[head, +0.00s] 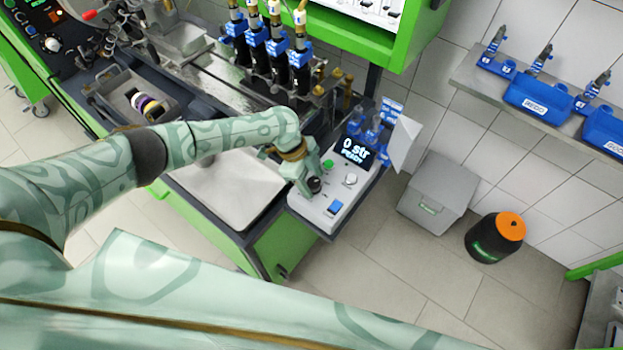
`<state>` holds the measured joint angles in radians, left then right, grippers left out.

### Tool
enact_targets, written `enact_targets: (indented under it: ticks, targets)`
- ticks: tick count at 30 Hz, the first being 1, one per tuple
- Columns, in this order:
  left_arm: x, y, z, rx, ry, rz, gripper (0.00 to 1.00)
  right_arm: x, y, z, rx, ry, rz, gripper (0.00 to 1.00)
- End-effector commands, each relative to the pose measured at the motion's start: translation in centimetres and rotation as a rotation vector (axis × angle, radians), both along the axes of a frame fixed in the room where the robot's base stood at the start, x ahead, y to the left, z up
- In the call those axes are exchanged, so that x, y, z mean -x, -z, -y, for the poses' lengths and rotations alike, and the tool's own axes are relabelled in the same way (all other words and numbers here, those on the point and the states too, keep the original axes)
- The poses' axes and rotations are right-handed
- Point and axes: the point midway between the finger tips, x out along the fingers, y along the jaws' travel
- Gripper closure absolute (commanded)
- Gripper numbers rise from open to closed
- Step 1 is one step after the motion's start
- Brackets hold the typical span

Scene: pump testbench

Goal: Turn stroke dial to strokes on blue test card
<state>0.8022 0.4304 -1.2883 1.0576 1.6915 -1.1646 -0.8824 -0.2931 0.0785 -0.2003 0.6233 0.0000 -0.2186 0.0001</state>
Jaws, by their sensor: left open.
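The control box (316,211) stands at the right end of the green bench. Its display (355,151) reads "0 str READY". A black dial (314,185) on the box top lies right at my left gripper's fingertips. My left gripper (309,182) points down over it and is open; whether the fingers touch the dial I cannot tell. A second, pale dial (351,179) sits to its right. A blue card (391,108) with small white writing stands behind the display; its text is too small to read. My right gripper is out of view.
A green button (327,164) and a blue switch (335,207) are close to the dials. A pale metal tray (222,190) lies left of the box. A grey bin (437,192) and a black container with an orange lid (497,238) stand on the floor to the right.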

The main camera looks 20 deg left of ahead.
Motion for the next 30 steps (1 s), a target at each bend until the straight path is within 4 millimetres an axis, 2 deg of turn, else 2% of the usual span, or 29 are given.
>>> enact_targets:
  ticks: [3,7,8,12,13,23,30]
  targets:
    - [0.0,0.1,0.0,0.0,0.0,0.0,0.44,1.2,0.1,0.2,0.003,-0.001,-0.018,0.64]
    - [0.0,0.1,0.0,0.0,0.0,0.0,0.44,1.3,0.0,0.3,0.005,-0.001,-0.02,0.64]
    - [0.0,0.1,0.0,0.0,0.0,0.0,0.47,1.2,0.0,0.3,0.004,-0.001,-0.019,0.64]
    - [0.0,0.1,0.0,0.0,-0.001,0.0,0.86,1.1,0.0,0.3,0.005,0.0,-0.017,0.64]
    - [0.0,0.1,0.0,0.0,-0.001,0.0,0.89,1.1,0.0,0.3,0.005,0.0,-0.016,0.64]
    - [0.1,0.0,0.0,0.0,-0.033,-0.001,0.89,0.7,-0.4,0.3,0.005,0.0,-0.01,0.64]
    - [0.3,-0.2,0.0,0.0,-0.162,-0.002,0.89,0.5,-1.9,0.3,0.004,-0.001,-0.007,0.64]
